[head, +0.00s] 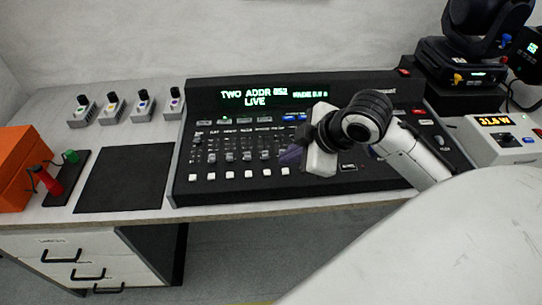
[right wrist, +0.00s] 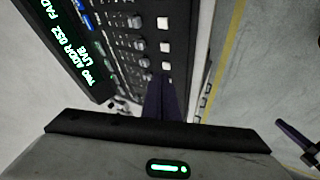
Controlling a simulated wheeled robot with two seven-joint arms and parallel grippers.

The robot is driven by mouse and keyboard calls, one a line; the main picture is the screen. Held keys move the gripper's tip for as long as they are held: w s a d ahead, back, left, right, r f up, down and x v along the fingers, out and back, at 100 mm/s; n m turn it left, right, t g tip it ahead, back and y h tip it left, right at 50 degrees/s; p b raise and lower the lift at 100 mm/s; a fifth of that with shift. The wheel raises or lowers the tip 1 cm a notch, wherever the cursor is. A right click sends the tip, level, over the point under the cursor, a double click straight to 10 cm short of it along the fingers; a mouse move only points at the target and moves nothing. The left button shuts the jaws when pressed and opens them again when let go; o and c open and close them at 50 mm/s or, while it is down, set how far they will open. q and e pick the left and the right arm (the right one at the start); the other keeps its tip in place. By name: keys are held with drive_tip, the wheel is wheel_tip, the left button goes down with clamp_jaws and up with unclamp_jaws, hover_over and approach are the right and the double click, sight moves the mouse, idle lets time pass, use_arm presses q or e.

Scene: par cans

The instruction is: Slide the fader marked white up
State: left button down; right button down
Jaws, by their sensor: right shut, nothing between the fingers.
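The black lighting console (head: 180,185) stands on the table, its lit screen (head: 262,97) reading "TWO ADDR 052 LIVE". A row of faders (head: 230,158) runs across it, with white square buttons (head: 230,175) below. The small fader labels are too blurred to tell which is marked white. My right gripper (head: 290,157) is over the right part of the fader rows, its purple fingers shut and empty. In the right wrist view the shut fingers (right wrist: 160,95) point at the console near the fader knobs; contact cannot be told. A purple finger, seemingly my left gripper (right wrist: 295,135), shows at that view's right edge.
Several small knob boxes (head: 112,108) stand behind a black mat (head: 124,180) on the left. An orange case (head: 22,165) is at far left. A moving-head lamp (head: 470,50) and a meter box (head: 500,140) stand at the right. Drawers (head: 75,258) are below the table.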

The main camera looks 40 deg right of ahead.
sight(265, 155)
drive_tip(key=shift+n, duration=0.3)
drive_tip(key=x, duration=0.2)
drive_tip(key=w+x, duration=0.1)
drive_tip(key=x, duration=0.2)
drive_tip(key=r+x, duration=0.1)
drive_tip(key=x, duration=0.1)
drive_tip(key=shift+w+d+f, duration=0.3)
drive_tip(key=shift+w, duration=0.2)
use_arm(q)
drive_tip(key=shift+w+r, duration=0.15)
use_arm(e)
drive_tip(key=shift+w+f, duration=0.4)
drive_tip(key=shift+f, duration=0.15)
